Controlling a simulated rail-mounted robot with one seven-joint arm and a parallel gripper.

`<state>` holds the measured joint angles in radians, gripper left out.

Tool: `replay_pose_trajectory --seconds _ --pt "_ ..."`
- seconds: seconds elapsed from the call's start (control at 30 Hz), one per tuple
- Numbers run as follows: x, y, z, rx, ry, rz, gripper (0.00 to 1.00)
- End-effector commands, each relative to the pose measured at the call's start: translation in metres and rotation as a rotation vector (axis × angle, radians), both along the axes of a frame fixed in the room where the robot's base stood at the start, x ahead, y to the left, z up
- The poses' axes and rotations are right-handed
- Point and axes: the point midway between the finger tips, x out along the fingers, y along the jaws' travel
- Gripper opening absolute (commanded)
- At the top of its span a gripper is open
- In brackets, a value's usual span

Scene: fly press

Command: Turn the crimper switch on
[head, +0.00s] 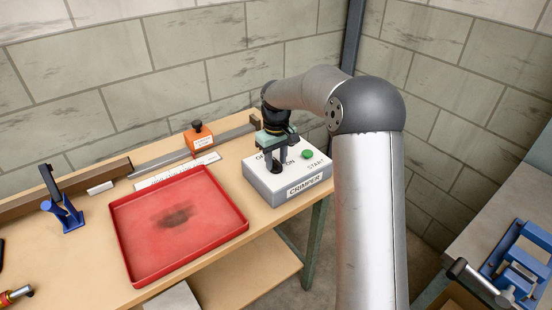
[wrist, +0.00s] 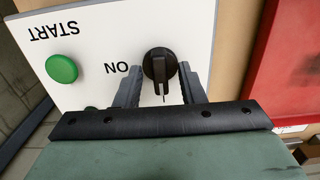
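The crimper control box (head: 262,184) is white-topped with grey sides and stands at the table's right end. Its black rotary switch (wrist: 160,66) shows in the wrist view, with its grip bar and white mark pointing down the picture, not at the "ON" print (wrist: 116,68) to its left. My gripper (head: 273,165) points down over the box. In the wrist view its fingers (wrist: 160,75) are open, one on each side of the grip bar, with gaps visible; I cannot tell the height.
A green START button (wrist: 62,68) sits beside the switch on the box. A red tray (head: 240,228) lies left of the box. An orange block (head: 198,138) and a long rail (head: 160,160) are behind. The wall is close behind the table.

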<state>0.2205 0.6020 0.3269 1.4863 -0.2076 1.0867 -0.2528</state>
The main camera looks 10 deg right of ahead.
Motion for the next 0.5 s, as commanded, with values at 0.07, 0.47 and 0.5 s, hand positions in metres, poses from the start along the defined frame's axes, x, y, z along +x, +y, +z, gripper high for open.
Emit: replay_pose_trajectory --seconds 0.07,0.47,0.5 --pt "0.0000 0.0000 0.0002 0.000 0.000 0.000 0.14" --pt "0.0002 0.0003 0.0004 -0.001 0.000 -0.023 0.00" --pt "0.0002 0.0005 0.0004 -0.001 0.000 -0.034 0.00"
